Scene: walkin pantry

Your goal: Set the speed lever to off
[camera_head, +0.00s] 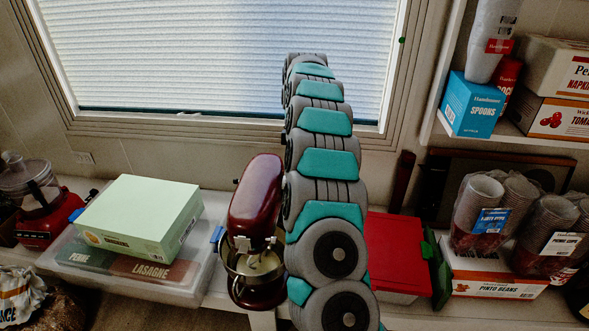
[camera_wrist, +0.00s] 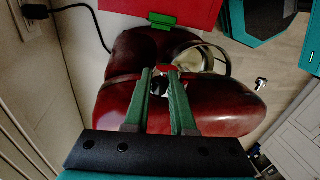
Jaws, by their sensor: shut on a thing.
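The dark red stand mixer (camera_head: 256,192) stands on the counter left of my arm in the head view, with its metal bowl (camera_head: 249,262) under the head. In the wrist view the mixer (camera_wrist: 225,103) is seen from close above, with the bowl's rim (camera_wrist: 212,52) beyond it. My gripper (camera_wrist: 168,78) has its two green fingers against the mixer's side, closed on a small part there, which appears to be the speed lever. The lever is mostly hidden between the fingertips, so its setting cannot be read. My gripper is hidden behind my arm in the head view.
Left of the mixer, a pale green box (camera_head: 140,215) lies on a clear lidded bin (camera_head: 165,283). A red-lidded container (camera_head: 393,250) is right of my arm. Bagged cups (camera_head: 480,210) stand farther right. A black cord (camera_wrist: 85,12) runs from the wall beside the mixer.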

